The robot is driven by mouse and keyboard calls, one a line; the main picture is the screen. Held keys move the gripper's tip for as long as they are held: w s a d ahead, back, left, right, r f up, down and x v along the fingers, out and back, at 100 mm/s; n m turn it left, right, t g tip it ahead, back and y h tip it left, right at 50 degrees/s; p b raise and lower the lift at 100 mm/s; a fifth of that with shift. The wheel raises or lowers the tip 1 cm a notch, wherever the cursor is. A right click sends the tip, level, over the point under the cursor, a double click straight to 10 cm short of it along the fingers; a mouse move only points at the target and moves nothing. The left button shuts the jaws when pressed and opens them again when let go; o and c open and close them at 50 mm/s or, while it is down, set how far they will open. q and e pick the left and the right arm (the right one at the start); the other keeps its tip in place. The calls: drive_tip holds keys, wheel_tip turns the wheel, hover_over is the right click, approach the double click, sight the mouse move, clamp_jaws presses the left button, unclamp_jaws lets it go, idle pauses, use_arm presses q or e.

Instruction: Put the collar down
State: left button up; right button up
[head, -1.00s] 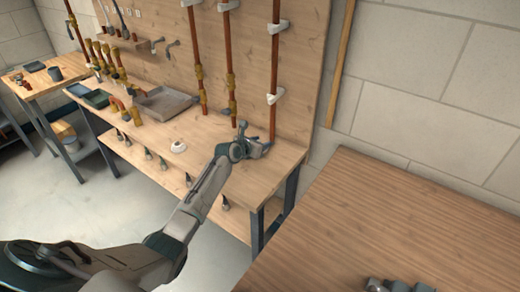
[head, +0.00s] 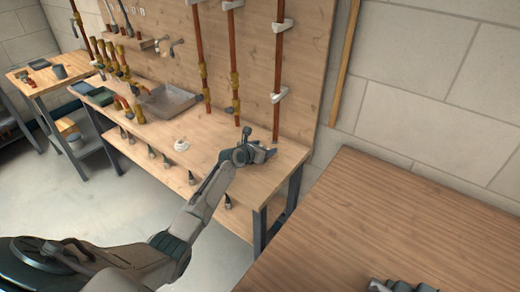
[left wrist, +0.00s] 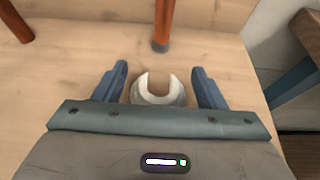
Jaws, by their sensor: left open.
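The collar (left wrist: 150,96) is a white ring with a gap in its far side. In the left wrist view it sits low on the pale wooden workbench, between the two fingers of my left gripper (left wrist: 160,86). The fingers are spread, with a gap on each side of the collar. In the head view my left gripper (head: 266,151) is at the right end of the workbench (head: 220,136), and the collar cannot be made out there. A grey shape (head: 402,286) at the bottom edge looks like part of my right gripper; its fingers are hidden.
A copper pipe (head: 278,70) on the backboard ends close beyond my left gripper; its lower end also shows in the left wrist view (left wrist: 162,30). A white round item (head: 181,144) and a grey tray (head: 168,101) are further left.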

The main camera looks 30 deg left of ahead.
use_arm(q)
drive_tip(key=p+v, duration=0.1)
drive_tip(key=v, duration=1.1)
drive_tip(key=shift+f, duration=0.1)
